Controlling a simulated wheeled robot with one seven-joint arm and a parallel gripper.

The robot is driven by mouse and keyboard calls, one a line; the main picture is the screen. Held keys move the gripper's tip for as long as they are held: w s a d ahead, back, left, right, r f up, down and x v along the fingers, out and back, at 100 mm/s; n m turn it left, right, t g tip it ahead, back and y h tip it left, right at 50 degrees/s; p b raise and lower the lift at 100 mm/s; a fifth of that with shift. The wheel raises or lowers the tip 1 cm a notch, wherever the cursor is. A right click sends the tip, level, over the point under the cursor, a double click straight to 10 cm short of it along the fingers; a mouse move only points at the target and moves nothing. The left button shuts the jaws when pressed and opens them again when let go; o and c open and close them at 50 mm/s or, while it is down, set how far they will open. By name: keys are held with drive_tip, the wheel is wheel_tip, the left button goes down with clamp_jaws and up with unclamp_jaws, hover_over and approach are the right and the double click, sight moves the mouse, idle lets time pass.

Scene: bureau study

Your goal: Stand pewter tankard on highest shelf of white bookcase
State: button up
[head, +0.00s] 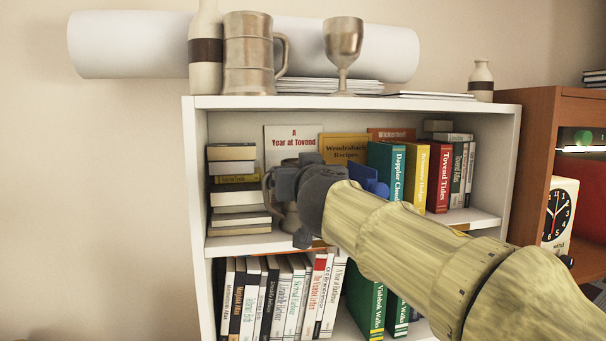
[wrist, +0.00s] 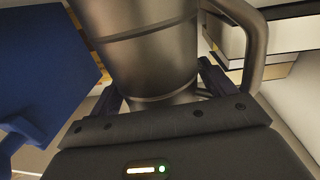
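A pewter tankard (head: 291,219) with its handle to the left stands in the upper compartment of the white bookcase (head: 350,104), partly hidden by my gripper (head: 289,207). In the wrist view the tankard (wrist: 155,55) fills the middle with its handle at right. My gripper's fingers (wrist: 165,90) lie on either side of the tankard. Whether they press on it cannot be told. A second pewter tankard (head: 248,55) stands upright on the bookcase's top, at the left.
The top also holds a striped bottle (head: 206,50), a goblet (head: 343,45), papers (head: 430,95), a small bottle (head: 481,78) and a white roll (head: 130,45) behind. Stacked books (head: 235,197) stand left of my gripper; a blue object (wrist: 45,70) and upright books (head: 385,165) stand right.

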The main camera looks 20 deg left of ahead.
drive_tip(key=shift+r, duration=0.15)
drive_tip(key=b+v, duration=0.3)
drive_tip(key=v, duration=0.9)
drive_tip(key=shift+b, duration=0.35)
